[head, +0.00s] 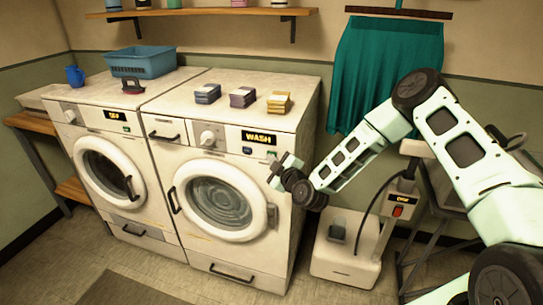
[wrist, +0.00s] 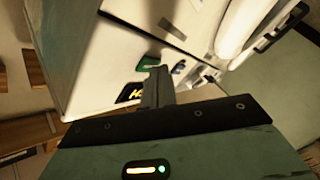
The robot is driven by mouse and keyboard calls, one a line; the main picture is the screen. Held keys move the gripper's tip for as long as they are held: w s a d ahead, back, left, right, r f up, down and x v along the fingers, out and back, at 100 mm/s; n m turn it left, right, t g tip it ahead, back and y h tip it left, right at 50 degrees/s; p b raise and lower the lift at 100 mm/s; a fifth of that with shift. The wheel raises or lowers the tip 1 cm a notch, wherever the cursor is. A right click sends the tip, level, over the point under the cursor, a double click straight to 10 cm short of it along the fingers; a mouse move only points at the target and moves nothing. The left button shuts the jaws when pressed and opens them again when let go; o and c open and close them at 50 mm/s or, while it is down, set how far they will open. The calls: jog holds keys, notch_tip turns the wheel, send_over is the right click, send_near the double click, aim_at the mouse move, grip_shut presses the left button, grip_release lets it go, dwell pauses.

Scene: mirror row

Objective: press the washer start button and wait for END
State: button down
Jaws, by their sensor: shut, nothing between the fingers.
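The washer (head: 245,180) is the right-hand white machine, and its display (head: 258,136) reads WASH. Its round door is shut, with swirled grey contents behind the glass. A green button (head: 271,155) sits below the display, with a blue one (head: 247,150) to its left. My gripper (head: 276,164) is in front of the panel, just beside the green button. In the wrist view its shut, empty fingers (wrist: 159,75) lie close to the green button (wrist: 148,63); I cannot tell whether they touch it. The display (wrist: 130,93) is partly visible there, and a finger hides some of the panel.
A second white machine (head: 110,150) stands at left, with a blue basket (head: 142,61) on top. Folded cloth stacks (head: 240,97) lie on the washer. A teal cloth (head: 385,70) hangs behind my arm. A white appliance with a red switch (head: 397,211) stands right of the washer.

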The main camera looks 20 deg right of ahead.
jog(key=shift+s+a, duration=0.4)
jog(key=shift+s, duration=0.15)
jog(key=shift+s+a+p, duration=0.15)
jog(key=shift+s+a, duration=0.6)
jog(key=shift+s, duration=0.25)
jog(key=shift+s+a+p, duration=0.15)
jog(key=shift+s+a, duration=0.55)
jog(key=shift+s, duration=0.3)
jog(key=s+a+r+n+g+y, duration=0.2)
jog(key=s+a+r+g+y, duration=0.3)
jog(key=s+a+g, duration=0.65)
jog(key=s+d+r+m+g+h, duration=0.1)
jog(key=s+r+m+h, duration=0.1)
jog(key=s, duration=0.7)
jog(key=s+d+r+m+g+h, duration=0.2)
jog(key=s+r, duration=0.3)
jog(key=s, duration=0.5)
jog(key=s+d+r+m+g+h, duration=0.2)
jog(key=s+r+h, duration=0.1)
jog(key=s, duration=0.6)
jog(key=shift+s+d+r, duration=0.25)
jog(key=shift+s+r, duration=0.1)
jog(key=shift+r, duration=0.3)
jog(key=shift+g, duration=0.25)
dwell(0.6)
